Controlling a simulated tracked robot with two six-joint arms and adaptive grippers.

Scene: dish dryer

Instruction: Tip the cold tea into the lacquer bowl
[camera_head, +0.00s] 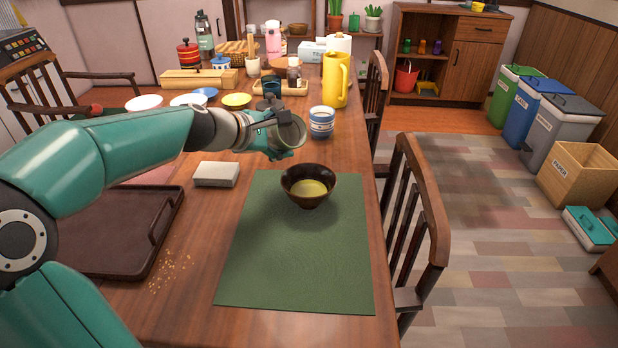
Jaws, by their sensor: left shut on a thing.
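The dark brown lacquer bowl (291,197) stands upright on a green mat (290,270). Yellow-green tea (310,189) shows inside it. My left gripper (273,127) is shut on a grey-green cup (290,134), above and a little to the left behind the bowl. The cup is tilted well over, with its round mouth turned toward the camera and the right. I see no stream of tea between cup and bowl, and cannot tell whether any tea is left in the cup. My right gripper is not in view.
A white box (216,174) and a dark tray (110,230) are left of the mat, with crumbs (168,270) near the tray. A blue-and-white cup (321,122) and a yellow jug (335,80) stand behind the bowl. Chairs (420,220) line the right edge. The front of the mat is clear.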

